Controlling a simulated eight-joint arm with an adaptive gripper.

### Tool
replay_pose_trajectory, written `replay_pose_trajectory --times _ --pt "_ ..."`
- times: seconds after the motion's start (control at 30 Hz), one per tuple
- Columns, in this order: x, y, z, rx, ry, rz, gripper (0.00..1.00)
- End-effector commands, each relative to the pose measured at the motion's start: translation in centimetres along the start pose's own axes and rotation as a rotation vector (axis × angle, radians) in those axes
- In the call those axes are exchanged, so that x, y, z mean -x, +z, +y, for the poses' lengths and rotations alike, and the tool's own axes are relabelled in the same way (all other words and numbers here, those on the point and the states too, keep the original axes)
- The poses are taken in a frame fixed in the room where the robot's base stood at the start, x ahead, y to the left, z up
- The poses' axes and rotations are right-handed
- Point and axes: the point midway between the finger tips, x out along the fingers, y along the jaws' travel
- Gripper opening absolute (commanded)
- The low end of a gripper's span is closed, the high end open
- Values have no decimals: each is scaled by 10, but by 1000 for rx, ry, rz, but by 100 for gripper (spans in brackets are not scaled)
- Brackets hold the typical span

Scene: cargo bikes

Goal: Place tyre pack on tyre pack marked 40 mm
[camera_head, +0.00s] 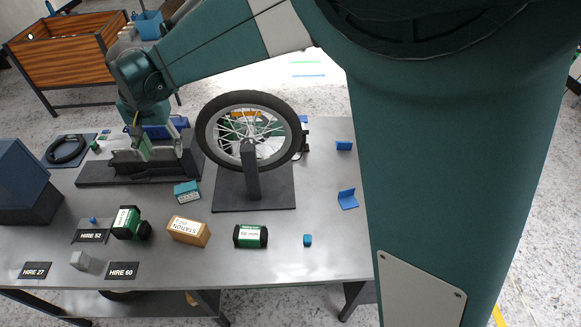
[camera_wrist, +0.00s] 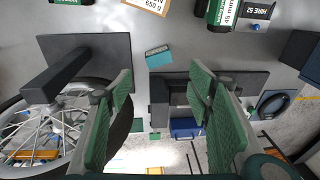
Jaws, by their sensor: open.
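One green-and-black tyre pack (camera_head: 250,236) lies at the front middle of the table, its white label seeming to read 50 mm. A second green-and-black tyre pack (camera_head: 128,223) lies further left beside the HIRE 52 card; its label seems to read 45 mm in the wrist view (camera_wrist: 222,12). I cannot make out any label reading 40 mm. My gripper (camera_head: 160,142) is open and empty, above the black fixture at the back left, well away from both packs. Its green-padded fingers (camera_wrist: 165,125) stand wide apart in the wrist view.
A spoked wheel (camera_head: 249,132) on a black stand rises at the table's middle. A teal box (camera_head: 187,192), a brown STATION box (camera_head: 188,231), a small blue cube (camera_head: 308,240) and a grey block (camera_head: 84,260) stand around. The front right of the table is mostly clear.

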Motion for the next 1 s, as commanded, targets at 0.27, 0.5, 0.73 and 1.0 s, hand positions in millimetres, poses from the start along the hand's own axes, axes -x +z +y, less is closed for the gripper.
replay_pose_trajectory --times 0.27,0.5,0.73,1.0 --pt "45 -13 84 -3 -25 53 51" --pt "77 -13 153 -1 -39 101 51" --pt "103 -6 217 2 -47 151 51" --pt "127 12 289 4 -47 211 51"
